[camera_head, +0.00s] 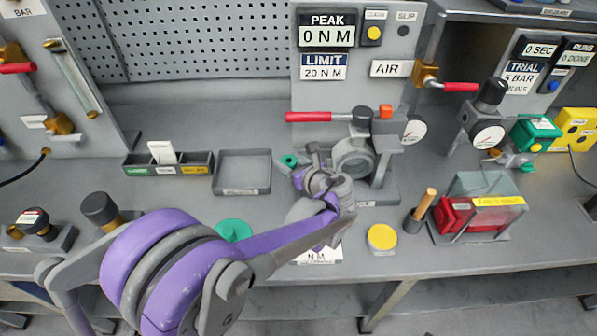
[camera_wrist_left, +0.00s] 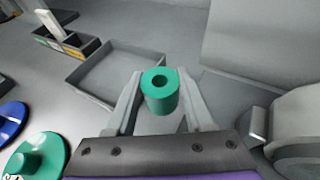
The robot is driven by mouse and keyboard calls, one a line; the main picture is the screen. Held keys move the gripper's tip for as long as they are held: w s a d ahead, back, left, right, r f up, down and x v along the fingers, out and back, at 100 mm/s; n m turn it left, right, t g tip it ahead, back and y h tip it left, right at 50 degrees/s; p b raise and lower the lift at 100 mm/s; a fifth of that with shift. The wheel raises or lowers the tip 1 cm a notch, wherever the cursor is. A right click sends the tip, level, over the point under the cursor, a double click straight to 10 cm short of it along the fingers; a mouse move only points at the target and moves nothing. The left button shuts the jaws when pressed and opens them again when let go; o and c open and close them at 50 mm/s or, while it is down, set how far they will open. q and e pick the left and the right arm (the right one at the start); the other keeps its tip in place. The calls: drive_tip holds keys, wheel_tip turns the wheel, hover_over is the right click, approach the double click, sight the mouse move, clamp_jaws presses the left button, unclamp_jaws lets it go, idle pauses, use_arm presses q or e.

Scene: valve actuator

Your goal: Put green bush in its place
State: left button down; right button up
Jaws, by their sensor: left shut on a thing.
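The green bush (camera_head: 289,160) is a short cylinder with a hole through it. It also shows in the left wrist view (camera_wrist_left: 161,98), upright between the two fingers. My left gripper (camera_head: 300,168) is shut on the bush and holds it over the bench, just right of the empty grey tray (camera_head: 243,187). The tray also shows beyond the bush in the left wrist view (camera_wrist_left: 78,68). A green disc with a raised centre (camera_wrist_left: 38,160) lies at lower left there; in the head view the green disc (camera_head: 233,230) is partly behind my left arm. My right gripper is not in view.
A divided bin (camera_head: 168,170) with coloured labels and a white block stands left of the tray. A fixture with a red-handled lever and a gauge (camera_head: 413,130) stands right of my gripper. A yellow disc (camera_head: 382,237) and a clear-covered red box (camera_head: 450,216) are further right.

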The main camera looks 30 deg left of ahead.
sight(290, 186)
use_arm(q)
drive_tip(key=shift+f, duration=3.1)
drive_tip(key=shift+f+b, duration=0.15)
drive_tip(key=shift+b, duration=0.2)
drive_tip(key=c, duration=0.7)
unclamp_jaws()
drive_tip(key=shift+o, duration=0.7)
